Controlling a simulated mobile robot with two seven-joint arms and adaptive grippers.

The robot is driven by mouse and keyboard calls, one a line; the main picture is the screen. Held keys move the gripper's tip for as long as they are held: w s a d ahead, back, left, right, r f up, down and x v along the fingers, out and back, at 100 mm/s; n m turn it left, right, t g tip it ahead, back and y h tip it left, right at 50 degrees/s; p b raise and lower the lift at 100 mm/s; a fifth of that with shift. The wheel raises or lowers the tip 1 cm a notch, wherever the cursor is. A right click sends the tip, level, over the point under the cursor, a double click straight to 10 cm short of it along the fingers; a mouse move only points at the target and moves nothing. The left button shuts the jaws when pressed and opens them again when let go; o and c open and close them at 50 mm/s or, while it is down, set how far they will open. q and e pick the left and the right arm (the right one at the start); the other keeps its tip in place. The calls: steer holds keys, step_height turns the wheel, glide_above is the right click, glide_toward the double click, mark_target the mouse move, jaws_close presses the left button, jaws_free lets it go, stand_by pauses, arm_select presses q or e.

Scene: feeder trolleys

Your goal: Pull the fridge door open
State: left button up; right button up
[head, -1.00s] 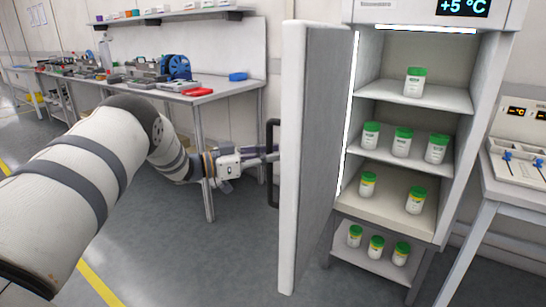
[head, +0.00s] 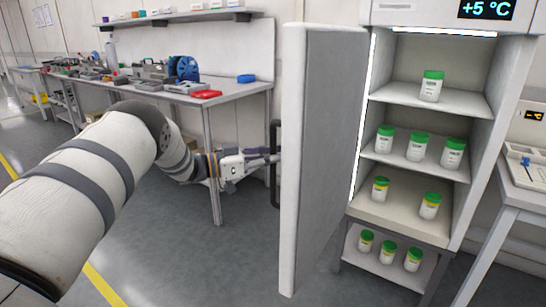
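The fridge (head: 420,115) stands at the right with its interior lit and a +5 °C display on top. Its grey-white door (head: 325,150) is swung wide open, seen nearly from its edge, hinged beside the fridge's left wall. A dark vertical handle (head: 274,195) is on the door's outer face. My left gripper (head: 268,159) reaches from the left to the handle. Its fingertips are at the handle, but whether they are closed around it is too small to tell. My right gripper is out of view.
Green-lidded jars (head: 418,146) stand on several fridge shelves. A workbench (head: 160,92) with tools, a blue reel and a red tray is behind my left arm. Another bench (head: 525,175) is at the right edge. Grey floor is open at the lower left.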

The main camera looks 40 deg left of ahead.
arm_select(q)
steer(key=o, duration=0.5)
steer(key=shift+c, duration=0.2)
steer(key=shift+s, duration=0.1)
steer(key=v, duration=1.2)
